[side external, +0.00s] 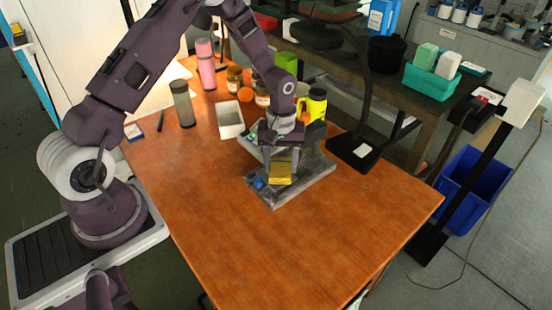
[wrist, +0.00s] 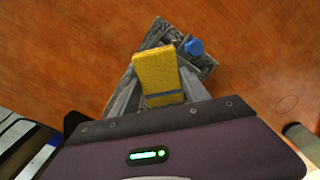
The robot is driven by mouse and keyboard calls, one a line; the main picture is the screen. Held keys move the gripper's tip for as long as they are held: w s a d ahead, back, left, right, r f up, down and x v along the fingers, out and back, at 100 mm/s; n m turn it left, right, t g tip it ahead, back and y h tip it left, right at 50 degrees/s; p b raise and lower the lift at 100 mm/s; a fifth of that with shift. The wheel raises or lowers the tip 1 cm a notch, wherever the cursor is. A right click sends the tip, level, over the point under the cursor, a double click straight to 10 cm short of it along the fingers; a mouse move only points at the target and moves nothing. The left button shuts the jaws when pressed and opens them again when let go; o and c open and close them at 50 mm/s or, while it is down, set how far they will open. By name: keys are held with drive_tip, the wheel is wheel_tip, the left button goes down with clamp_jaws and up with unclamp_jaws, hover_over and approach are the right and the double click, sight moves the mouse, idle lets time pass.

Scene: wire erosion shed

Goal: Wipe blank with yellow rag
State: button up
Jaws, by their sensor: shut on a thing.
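My gripper (side external: 281,155) points down over the orange wooden table and is shut on the yellow rag (side external: 281,170). In the wrist view the rag (wrist: 157,72) is a thick, folded yellow pad sticking out past the fingers (wrist: 163,100). Below it lies a grey, mottled flat slab (side external: 312,182), seemingly the blank, and its far part shows in the wrist view (wrist: 150,37). A small blue piece (side external: 258,183) sits on the slab near its left corner, and beside the rag in the wrist view (wrist: 193,47). I cannot tell whether the rag touches the slab.
Behind my gripper stand a yellow-and-black bottle (side external: 314,106), a pale open tray (side external: 230,120), jars (side external: 262,95), a grey bottle (side external: 183,104) and a pink bottle (side external: 206,65). A black stand (side external: 353,150) is at the right edge. The table's front is clear.

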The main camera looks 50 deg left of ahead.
drive_tip(key=shift+d, duration=0.45)
drive_tip(key=shift+a+r, duration=0.1)
drive_tip(key=shift+r, duration=4.05)
